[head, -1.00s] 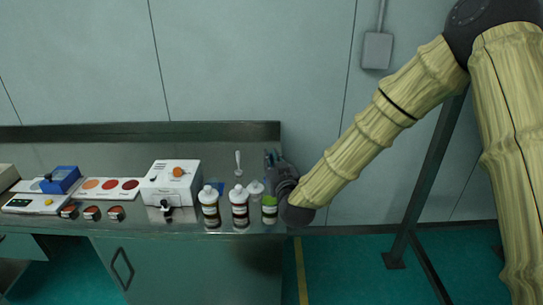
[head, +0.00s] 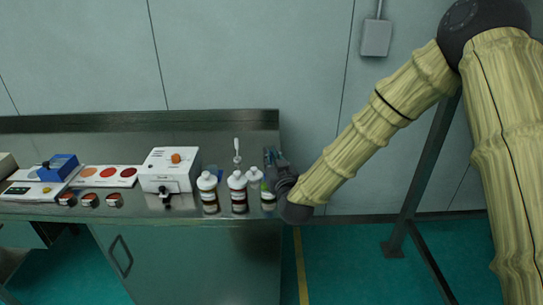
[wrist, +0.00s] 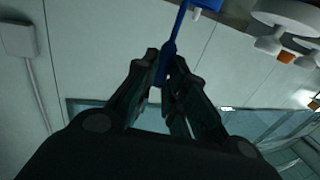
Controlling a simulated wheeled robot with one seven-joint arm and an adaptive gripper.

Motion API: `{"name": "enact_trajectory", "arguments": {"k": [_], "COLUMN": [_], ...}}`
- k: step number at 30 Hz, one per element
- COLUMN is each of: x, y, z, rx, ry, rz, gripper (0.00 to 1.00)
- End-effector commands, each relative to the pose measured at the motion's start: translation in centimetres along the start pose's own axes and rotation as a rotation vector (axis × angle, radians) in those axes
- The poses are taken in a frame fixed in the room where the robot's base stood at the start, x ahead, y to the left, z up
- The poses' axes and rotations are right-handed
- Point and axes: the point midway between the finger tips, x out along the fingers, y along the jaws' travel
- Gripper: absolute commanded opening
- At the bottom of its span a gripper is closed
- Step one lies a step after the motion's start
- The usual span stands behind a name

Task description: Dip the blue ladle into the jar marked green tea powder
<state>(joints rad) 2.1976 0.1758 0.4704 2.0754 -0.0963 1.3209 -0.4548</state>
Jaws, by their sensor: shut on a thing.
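My gripper (head: 271,160) is at the right end of the bench, just above and behind the jar with the green band (head: 268,198). The jar's wording is too small to read. In the wrist view my gripper (wrist: 163,68) is shut on the blue ladle (wrist: 176,27), with its handle between the fingertips. The handle runs up to a blue end at the top edge, where it is cut off. In the head view the ladle is mostly hidden by my gripper, and I cannot tell whether it is inside the jar.
White-capped bottles (head: 208,192) (head: 238,192) stand close left of the jar, with another white cap behind. A white spoon (head: 237,150) stands behind them. A white machine with an orange knob (head: 168,170) is further left. The bench (head: 215,122) ends just right of my gripper.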

Motion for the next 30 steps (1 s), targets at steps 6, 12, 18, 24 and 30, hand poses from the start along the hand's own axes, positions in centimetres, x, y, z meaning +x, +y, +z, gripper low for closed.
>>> {"name": "enact_trajectory", "arguments": {"k": [6,12,18,24,30], "x": [0.0,0.0,0.0,0.0,0.0], "y": [0.0,0.0,0.0,0.0,0.0], "z": [1.4,2.4,3.0,3.0,3.0], "rx": [-0.001,0.000,0.000,0.000,0.000], "ry": [0.000,0.000,0.000,0.000,0.000], "rz": [0.000,0.000,0.001,0.001,0.000], "gripper": [0.00,0.00,0.00,0.00,0.00]}}
